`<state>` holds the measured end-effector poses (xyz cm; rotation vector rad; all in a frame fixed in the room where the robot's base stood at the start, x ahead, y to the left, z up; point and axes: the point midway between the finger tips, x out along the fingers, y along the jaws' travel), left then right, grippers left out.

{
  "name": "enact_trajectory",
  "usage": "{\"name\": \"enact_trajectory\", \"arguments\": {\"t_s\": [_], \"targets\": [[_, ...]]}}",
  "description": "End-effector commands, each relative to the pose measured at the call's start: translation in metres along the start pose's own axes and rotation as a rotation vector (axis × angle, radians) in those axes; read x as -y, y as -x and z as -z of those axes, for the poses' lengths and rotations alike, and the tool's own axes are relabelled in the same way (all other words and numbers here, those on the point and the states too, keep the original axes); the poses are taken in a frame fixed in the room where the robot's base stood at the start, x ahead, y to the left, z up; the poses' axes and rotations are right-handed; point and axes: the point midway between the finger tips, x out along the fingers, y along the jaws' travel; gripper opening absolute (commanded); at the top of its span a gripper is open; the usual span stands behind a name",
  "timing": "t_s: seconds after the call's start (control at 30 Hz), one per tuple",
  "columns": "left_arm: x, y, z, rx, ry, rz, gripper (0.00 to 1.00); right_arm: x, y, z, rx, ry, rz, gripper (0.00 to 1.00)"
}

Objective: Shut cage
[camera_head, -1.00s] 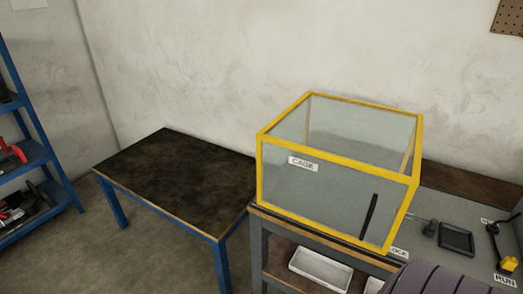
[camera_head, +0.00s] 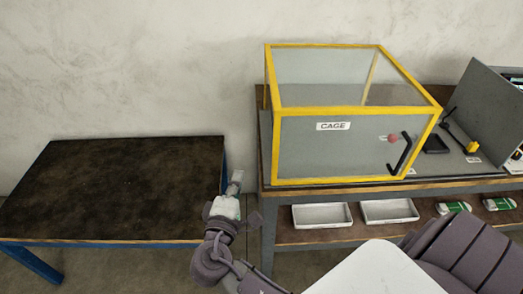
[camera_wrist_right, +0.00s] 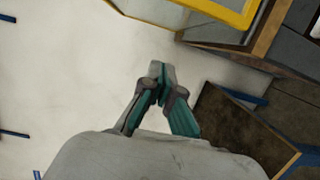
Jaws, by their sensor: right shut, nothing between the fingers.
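The cage (camera_head: 338,146) is a box with a yellow frame and clear panels, on the workbench at the right of the head view. Its front panel carries a CAGE label (camera_head: 333,126) and a black handle (camera_head: 400,153) near the right edge. I cannot tell whether the front panel is fully closed. A yellow frame part shows at the top of the wrist view (camera_wrist_right: 182,13). My right gripper (camera_head: 237,180) is shut and empty, left of the cage and apart from it, near the dark table's right end. Its fingertips meet in the wrist view (camera_wrist_right: 160,72). My left gripper is out of view.
The dark low table (camera_head: 110,190) at left is bare. The workbench (camera_head: 470,187) has white trays (camera_head: 321,214) on its lower shelf. A grey panel (camera_head: 482,105) stands right of the cage, near a black tray (camera_head: 436,145). The wall is behind.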

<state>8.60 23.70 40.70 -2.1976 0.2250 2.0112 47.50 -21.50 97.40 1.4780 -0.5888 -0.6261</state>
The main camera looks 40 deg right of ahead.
Motion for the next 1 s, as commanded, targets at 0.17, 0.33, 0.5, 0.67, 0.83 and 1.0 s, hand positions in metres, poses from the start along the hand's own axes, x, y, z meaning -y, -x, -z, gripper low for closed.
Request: {"name": "enact_trajectory", "arguments": {"t_s": [0.17,0.33,0.5,0.67,0.83,1.0], "targets": [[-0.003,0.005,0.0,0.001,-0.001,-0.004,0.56,-0.014,-0.012,-0.005,0.022,-0.008,-0.027,0.0],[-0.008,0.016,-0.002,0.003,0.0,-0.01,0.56,-0.017,-0.044,-0.005,0.021,-0.008,-0.027,0.0],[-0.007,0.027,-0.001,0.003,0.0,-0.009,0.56,-0.017,-0.082,-0.006,0.02,-0.006,-0.026,0.0],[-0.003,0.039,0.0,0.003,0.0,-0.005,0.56,-0.016,-0.102,-0.018,0.019,-0.005,-0.021,0.0],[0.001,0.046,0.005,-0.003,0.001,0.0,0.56,-0.015,-0.106,-0.038,0.018,-0.006,-0.021,0.0],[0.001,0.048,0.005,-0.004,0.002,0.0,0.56,-0.013,-0.108,-0.045,0.017,-0.009,-0.02,0.0]]}}
